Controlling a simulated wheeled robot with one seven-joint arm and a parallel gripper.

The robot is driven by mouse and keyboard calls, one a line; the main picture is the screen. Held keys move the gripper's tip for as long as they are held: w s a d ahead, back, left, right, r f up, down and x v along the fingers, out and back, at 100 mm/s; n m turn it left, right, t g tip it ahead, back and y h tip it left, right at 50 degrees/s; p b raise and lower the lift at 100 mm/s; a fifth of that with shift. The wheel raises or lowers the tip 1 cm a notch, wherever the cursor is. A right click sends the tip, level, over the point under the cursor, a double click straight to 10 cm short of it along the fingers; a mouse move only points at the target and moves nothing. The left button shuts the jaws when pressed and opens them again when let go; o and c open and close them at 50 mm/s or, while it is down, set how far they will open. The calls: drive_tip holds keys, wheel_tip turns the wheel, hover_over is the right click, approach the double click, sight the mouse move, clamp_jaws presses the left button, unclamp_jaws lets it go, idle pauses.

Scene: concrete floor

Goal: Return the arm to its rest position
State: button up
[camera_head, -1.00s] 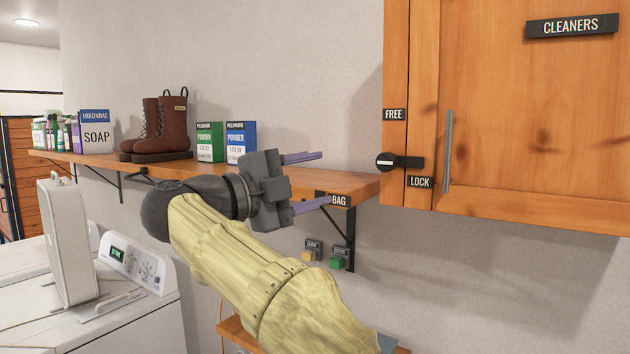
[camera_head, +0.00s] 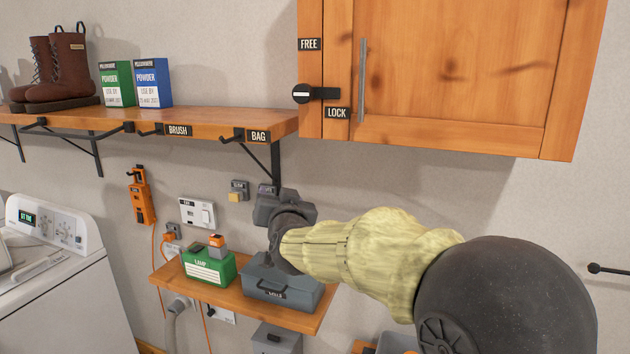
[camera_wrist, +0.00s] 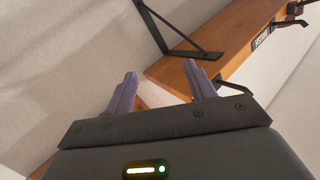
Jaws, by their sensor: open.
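My gripper (camera_head: 285,205) is in the middle of the head view, in front of the wall below the right end of the upper shelf. My arm reaches to it from the lower right. I cannot tell the exact gap between the fingertips and the shelf.
The upper shelf (camera_head: 215,122) holds brown boots (camera_head: 60,70) and powder boxes (camera_head: 153,85). A wooden cabinet (camera_head: 450,135) hangs at upper right. Below, a small shelf (camera_head: 230,299) carries a green case (camera_head: 208,267) and a grey box (camera_head: 285,285). A white washer (camera_head: 75,290) stands left.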

drive_tip(key=s+d+f+g+h, duration=0.1)
drive_tip(key=s+d+f+g, duration=0.3)
drive_tip(key=f, duration=0.3)
drive_tip(key=s+d+f+n+g, duration=0.1)
drive_tip(key=s+d+f, duration=0.2)
drive_tip(key=d+f, duration=0.25)
drive_tip(key=s+d+f+g+h, duration=0.1)
drive_tip(key=s+d+f+g, duration=0.25)
drive_tip(key=f, duration=0.45)
drive_tip(key=s+d+f+g+h, duration=0.1)
drive_tip(key=s+d+f+g, duration=0.2)
drive_tip(key=s, duration=0.5)
drive_tip(key=s+d+f+g+h, duration=0.1)
drive_tip(key=s+d+f+g, duration=0.2)
drive_tip(key=s+d+f, duration=0.3)
drive_tip(key=s, duration=0.3)
drive_tip(key=shift+s+d+f, duration=0.15)
drive_tip(key=shift+d+f, duration=0.15)
